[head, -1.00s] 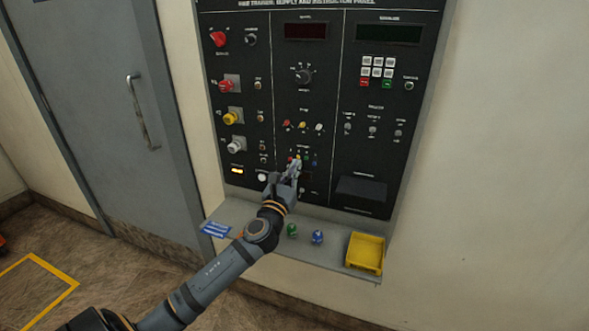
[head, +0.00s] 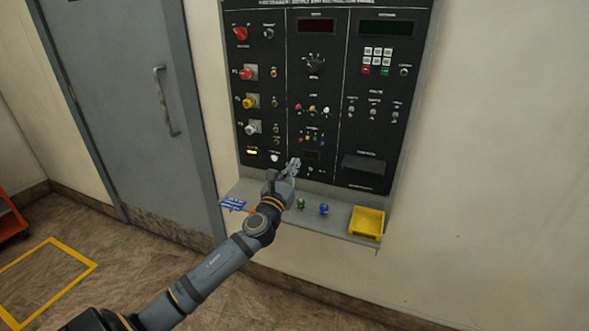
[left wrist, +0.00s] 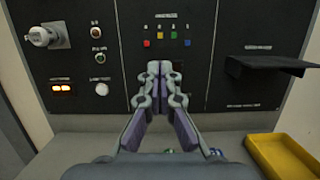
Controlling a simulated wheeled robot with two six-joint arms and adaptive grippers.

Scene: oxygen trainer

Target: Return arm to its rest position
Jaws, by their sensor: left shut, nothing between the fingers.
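My left gripper (head: 293,168) is shut and empty in front of the lower middle of the black trainer panel (head: 330,150). In the left wrist view its fingers (left wrist: 158,68) meet just below a row of coloured buttons (left wrist: 166,40). The fingertips hide part of the panel there, and I cannot tell whether they touch it. My left arm (head: 215,270) reaches in from the lower left, stretched over the floor toward the panel. My right gripper is not in view.
A grey shelf (head: 335,226) below the panel holds a blue-and-white item (head: 232,204), a green knob-like piece (head: 301,204), a blue one (head: 324,209) and a yellow tray (head: 367,222). A grey door (head: 115,110) stands left. Yellow floor tape (head: 85,257) marks the lower left.

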